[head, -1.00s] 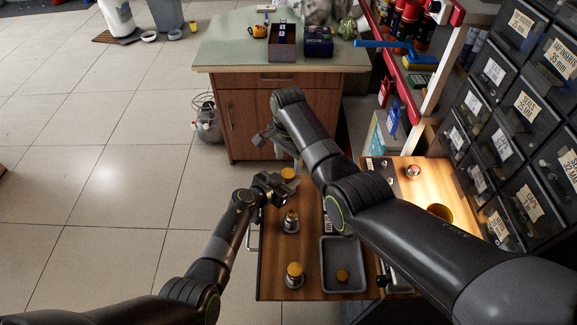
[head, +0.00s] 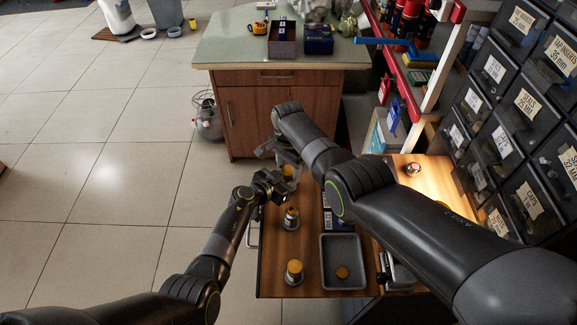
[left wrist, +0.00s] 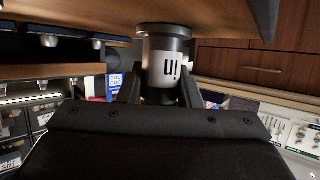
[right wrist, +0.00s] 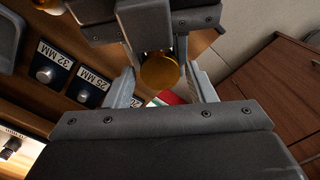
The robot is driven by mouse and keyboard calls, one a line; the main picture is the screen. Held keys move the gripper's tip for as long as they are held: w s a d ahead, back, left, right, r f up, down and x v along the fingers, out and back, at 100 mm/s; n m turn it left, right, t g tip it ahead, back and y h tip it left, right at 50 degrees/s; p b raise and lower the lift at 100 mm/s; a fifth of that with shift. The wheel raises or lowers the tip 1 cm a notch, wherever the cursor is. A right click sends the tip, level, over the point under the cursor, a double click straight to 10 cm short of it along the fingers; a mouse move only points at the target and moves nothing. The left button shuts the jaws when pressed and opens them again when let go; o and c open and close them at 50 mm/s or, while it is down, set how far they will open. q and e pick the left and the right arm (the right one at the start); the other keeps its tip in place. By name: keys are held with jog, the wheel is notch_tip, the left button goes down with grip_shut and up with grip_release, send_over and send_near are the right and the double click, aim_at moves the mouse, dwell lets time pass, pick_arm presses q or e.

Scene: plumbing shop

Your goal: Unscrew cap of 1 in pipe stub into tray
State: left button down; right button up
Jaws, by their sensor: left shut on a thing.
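The pipe stub (left wrist: 166,68) is a grey metal cylinder with a white label, partly readable as "in", and hangs upside down in the left wrist view. My left gripper (head: 280,184) is shut on it. Its yellow cap (right wrist: 160,72) shows in the right wrist view, and at the far end of the bench in the head view (head: 288,171). My right gripper (right wrist: 162,92) is open, its fingers apart on both sides of the cap with gaps showing. The grey tray (head: 327,284) lies on the near bench with a yellow cap (head: 342,273) in it.
Size labels such as 32 MM (right wrist: 55,55) lie along the bench. Labelled drawer bins (head: 520,110) rise at the right. A cabinet (head: 280,110) stands beyond.

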jog(key=c, duration=0.8)
jog(key=shift+n, duration=1.7)
jog(key=o, duration=1.1)
jog(key=shift+c, duration=0.2)
jog(key=shift+r, duration=0.1)
